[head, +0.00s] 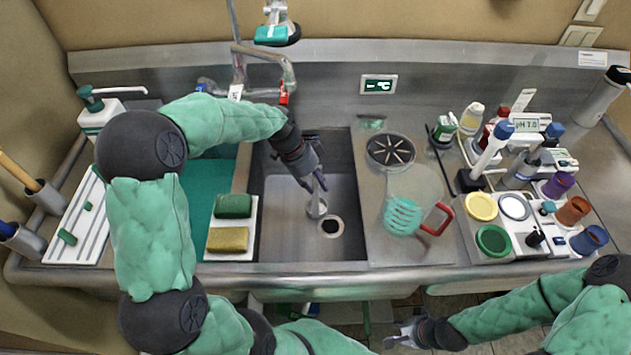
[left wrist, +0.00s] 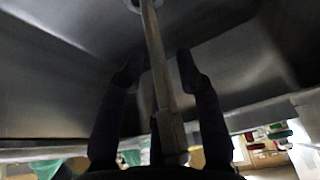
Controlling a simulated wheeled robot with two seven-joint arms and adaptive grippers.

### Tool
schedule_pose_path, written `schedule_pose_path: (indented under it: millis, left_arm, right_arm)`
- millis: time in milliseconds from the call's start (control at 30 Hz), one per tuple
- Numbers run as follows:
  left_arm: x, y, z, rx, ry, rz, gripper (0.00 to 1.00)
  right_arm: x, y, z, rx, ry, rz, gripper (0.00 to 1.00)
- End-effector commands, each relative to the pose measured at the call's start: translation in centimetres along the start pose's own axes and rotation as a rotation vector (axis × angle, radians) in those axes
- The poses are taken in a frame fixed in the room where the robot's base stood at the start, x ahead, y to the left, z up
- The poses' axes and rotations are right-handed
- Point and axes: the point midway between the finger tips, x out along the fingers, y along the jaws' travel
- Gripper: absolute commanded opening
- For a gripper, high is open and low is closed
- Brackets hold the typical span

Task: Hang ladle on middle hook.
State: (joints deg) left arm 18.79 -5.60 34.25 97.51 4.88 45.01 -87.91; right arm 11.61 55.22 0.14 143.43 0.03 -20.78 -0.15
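A metal ladle (head: 316,209) stands in the sink, its round bowl low near the drain. Its long handle (left wrist: 160,60) shows in the left wrist view, running between my two dark fingers. My left gripper (head: 314,184) reaches down into the sink above the bowl. In the left wrist view my left gripper (left wrist: 157,72) is open, with a gap on each side of the handle. My right gripper (head: 394,334) is low in front of the counter, away from the ladle, and looks open and empty. I cannot make out the middle hook.
The sink (head: 283,238) has raised edges around my left gripper. A faucet (head: 264,52) stands behind it. Green and yellow sponges (head: 228,239) lie at its left. Bottles and jars crowd the right counter.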

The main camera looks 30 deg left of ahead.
Motion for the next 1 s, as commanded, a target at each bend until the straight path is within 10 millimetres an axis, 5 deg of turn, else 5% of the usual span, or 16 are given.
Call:
schedule_pose_path:
  millis: [367,1000]
  left_arm:
    - [0.1,0.0,0.0,0.000,0.000,0.001,0.40]
    - [-9.9,-0.4,0.3,0.000,0.000,-0.002,0.40]
  right_arm:
    - [-0.3,-0.1,0.0,0.000,0.000,0.000,0.30]
    - [-3.8,-1.4,0.1,0.000,0.000,0.000,0.30]
